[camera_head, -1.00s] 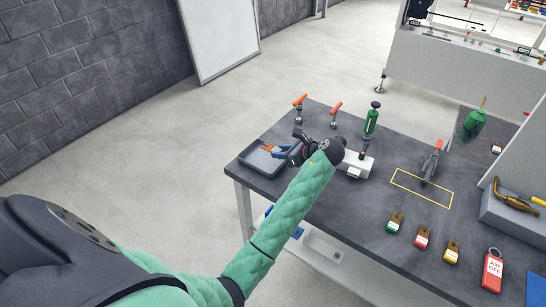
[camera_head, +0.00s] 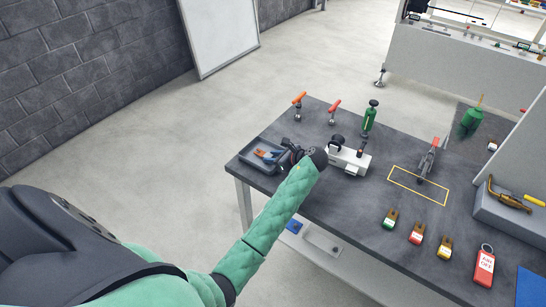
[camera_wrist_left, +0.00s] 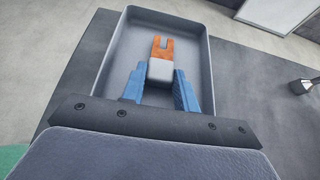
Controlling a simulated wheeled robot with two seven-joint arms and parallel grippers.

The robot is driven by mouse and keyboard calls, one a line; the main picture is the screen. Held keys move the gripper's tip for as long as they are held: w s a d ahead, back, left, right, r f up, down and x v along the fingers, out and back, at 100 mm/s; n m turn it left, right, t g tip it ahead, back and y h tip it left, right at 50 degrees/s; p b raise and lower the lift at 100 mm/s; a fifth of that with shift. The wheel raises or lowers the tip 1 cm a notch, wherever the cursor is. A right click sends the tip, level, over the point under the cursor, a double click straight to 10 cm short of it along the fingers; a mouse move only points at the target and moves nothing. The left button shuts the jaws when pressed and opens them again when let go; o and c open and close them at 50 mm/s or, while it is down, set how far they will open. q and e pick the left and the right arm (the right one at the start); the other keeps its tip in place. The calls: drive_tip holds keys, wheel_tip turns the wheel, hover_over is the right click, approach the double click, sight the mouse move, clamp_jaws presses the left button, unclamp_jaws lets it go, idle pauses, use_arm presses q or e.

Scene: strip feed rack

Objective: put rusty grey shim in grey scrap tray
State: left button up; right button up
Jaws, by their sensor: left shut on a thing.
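The rusty grey shim (camera_wrist_left: 162,47) is a small orange-brown plate with a slot in its far end and a light grey block at its near end. It shows small in the head view (camera_head: 261,154). My left gripper (camera_wrist_left: 161,82), with blue fingers, is shut on the shim's block end. In the head view the left gripper (camera_head: 273,156) is over the grey scrap tray (camera_head: 252,166). The wrist view shows the shim over the tray floor, inside the tray's walls (camera_wrist_left: 208,62). The gap between shim and floor is hard to tell. My right gripper is not in view.
The tray sits at the left corner of the dark table (camera_head: 318,196). A white block device (camera_head: 348,160) stands just right of my left gripper. Red-handled clamps (camera_head: 334,108) and a green cylinder (camera_head: 370,116) stand behind. Several coloured tags (camera_head: 416,234) lie at the right front.

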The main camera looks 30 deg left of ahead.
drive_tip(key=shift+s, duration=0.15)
use_arm(q)
drive_tip(key=o, duration=1)
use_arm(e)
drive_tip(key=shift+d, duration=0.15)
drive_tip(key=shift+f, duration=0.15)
use_arm(q)
drive_tip(key=b+v, duration=0.2)
drive_tip(key=v, duration=0.1)
drive_tip(key=shift+d, duration=0.45)
drive_tip(key=b+v, duration=0.2)
drive_tip(key=v, duration=0.4)
drive_tip(key=shift+d+r, duration=0.25)
drive_tip(key=shift+r, duration=0.1)
drive_tip(key=shift+v, duration=0.75)
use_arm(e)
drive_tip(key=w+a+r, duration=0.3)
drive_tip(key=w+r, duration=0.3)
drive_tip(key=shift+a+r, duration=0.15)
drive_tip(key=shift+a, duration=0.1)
